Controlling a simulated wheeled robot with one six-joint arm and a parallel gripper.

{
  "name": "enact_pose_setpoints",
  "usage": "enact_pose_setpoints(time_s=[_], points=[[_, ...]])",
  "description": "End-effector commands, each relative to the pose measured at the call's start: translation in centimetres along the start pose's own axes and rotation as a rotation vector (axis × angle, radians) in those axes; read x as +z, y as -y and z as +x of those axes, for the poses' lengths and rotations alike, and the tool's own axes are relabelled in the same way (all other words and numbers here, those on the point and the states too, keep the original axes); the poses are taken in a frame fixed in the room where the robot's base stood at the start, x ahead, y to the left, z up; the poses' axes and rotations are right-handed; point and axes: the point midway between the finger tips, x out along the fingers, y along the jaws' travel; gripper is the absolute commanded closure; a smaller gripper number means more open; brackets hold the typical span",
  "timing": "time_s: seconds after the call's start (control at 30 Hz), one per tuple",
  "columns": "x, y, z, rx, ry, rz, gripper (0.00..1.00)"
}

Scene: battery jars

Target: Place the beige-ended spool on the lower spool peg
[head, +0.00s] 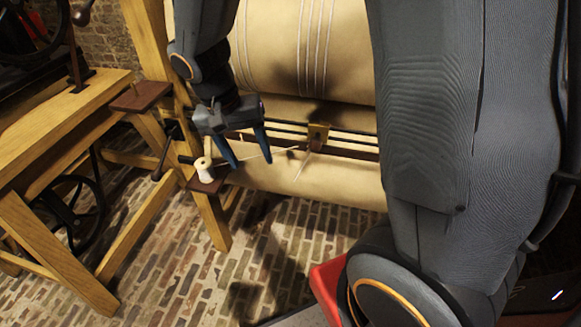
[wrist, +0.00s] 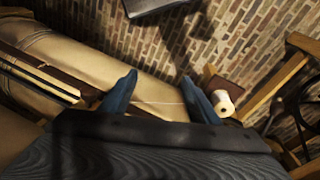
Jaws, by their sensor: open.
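The beige-ended spool (head: 205,172), wound with white thread, stands upright on the small lower brown shelf (head: 207,187) at the frame's post. The lower peg itself is hidden by the spool. In the wrist view the spool (wrist: 223,103) is just right of the right finger, in front of the brown shelf (wrist: 222,86). My gripper (head: 250,162) is open and empty, to the right of the spool and apart from it. Its blue fingers (wrist: 158,78) also show in the wrist view, with nothing held between them.
A dark-handled crank (head: 162,160) is close left of the spool. A thin thread runs rightward toward a brass bracket (head: 318,135). A large cloth roll (head: 300,50) is behind my arm.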

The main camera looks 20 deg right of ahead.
Motion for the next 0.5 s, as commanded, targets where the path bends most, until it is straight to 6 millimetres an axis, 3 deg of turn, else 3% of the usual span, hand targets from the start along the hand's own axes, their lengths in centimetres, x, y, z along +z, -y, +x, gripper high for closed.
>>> enact_pose_setpoints(time_s=[0.03, 0.2, 0.33, 0.5], points=[[0.6, -1.9, -0.1, -0.025, 0.021, -0.04, 0.44], [2.9, -6.2, 0.0, -0.123, 0.058, -0.216, 0.44], [4.4, -8.3, 0.1, -0.182, 0.055, -0.318, 0.44], [5.4, -9.5, 0.1, -0.22, 0.04, -0.393, 0.44]])
